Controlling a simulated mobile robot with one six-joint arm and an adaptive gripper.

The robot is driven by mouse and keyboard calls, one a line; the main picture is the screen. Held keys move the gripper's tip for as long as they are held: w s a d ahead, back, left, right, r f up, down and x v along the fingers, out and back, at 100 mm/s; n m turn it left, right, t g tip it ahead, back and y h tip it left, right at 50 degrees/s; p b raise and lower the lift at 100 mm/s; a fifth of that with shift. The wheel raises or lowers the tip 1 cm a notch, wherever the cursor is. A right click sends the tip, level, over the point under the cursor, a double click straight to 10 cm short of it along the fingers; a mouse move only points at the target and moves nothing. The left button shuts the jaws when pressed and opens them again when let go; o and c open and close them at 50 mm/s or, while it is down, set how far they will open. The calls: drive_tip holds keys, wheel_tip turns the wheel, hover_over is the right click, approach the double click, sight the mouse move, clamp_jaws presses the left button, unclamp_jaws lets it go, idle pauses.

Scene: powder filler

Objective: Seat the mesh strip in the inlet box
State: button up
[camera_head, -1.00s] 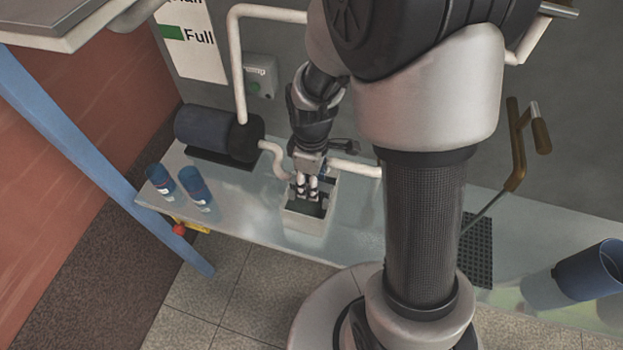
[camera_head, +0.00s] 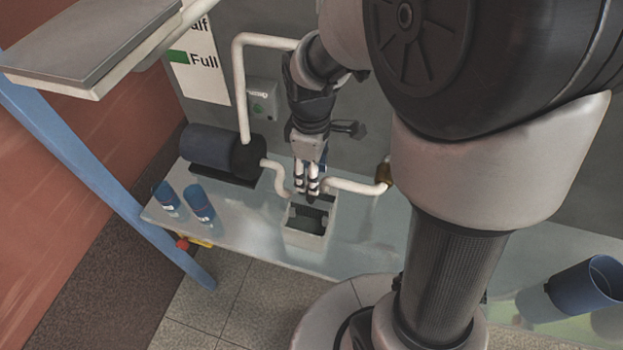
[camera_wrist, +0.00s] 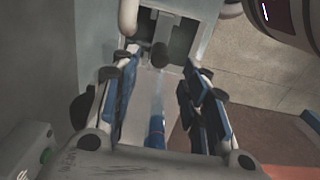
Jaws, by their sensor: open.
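The inlet box (camera_head: 305,240) is a pale, open-topped box near the front edge of the bench, with a dark inside. It also shows at the top of the wrist view (camera_wrist: 203,20), with a dark rounded shape (camera_wrist: 159,56) in front of or within its opening. My gripper (camera_head: 312,196) points down just above the box's back rim, clear of the inside. In the wrist view its fingers (camera_wrist: 160,75) are apart, with nothing clearly held between them. I cannot make out the mesh strip; whether it lies in the dark box is unclear.
Pale pipes (camera_head: 350,187) run behind the box. A dark blue motor (camera_head: 220,150) and two blue cups (camera_head: 183,202) stand left on the bench (camera_head: 245,228). A large blue cup (camera_head: 588,283) lies right. My arm covers much of the bench's right part.

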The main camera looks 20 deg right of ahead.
drive_tip(key=shift+r, duration=0.45)
drive_tip(key=s+r+m+t, duration=0.4)
drive_tip(key=s+r+m, duration=0.6)
drive_tip(key=s+r, duration=0.3)
drive_tip(key=shift+s+m+t, duration=0.3)
drive_tip(key=shift+s+m, duration=0.1)
drive_tip(key=shift+s, duration=0.55)
